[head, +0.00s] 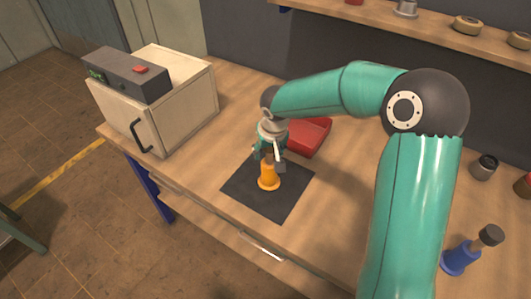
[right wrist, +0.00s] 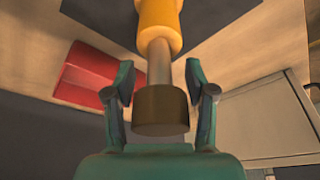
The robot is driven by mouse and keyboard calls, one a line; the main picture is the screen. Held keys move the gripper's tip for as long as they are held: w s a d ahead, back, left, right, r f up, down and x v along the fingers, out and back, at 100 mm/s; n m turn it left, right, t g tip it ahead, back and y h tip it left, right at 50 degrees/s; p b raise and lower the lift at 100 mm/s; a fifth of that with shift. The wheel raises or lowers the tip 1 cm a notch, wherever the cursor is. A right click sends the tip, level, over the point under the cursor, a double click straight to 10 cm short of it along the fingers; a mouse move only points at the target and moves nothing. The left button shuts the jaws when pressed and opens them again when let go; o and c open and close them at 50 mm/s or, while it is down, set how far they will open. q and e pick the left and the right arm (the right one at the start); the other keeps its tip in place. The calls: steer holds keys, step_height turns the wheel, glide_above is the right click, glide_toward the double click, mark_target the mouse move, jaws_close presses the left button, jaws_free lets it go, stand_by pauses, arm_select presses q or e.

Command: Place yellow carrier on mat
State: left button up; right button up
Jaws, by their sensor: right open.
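The yellow carrier (head: 268,177) stands upright on the dark mat (head: 290,196) in the head view. In the right wrist view the yellow carrier (right wrist: 159,22) shows a grey stem and a dark brown cap that lies between my fingers. My right gripper (head: 272,153) is just above the carrier's body, around its top. In the right wrist view my right gripper (right wrist: 160,90) is open, with gaps on both sides of the stem and cap. The mat (right wrist: 215,18) is behind the carrier there. My left gripper is not in view.
A red box (head: 309,134) lies behind the mat. A cream cabinet (head: 160,105) with a black handle stands at the left of the table. A blue carrier (head: 461,258) and a small grey cup (head: 484,167) stand at the right. A shelf (head: 420,27) runs along the back.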

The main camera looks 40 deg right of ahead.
steer(key=shift+r, duration=0.1)
steer(key=v, duration=1.2)
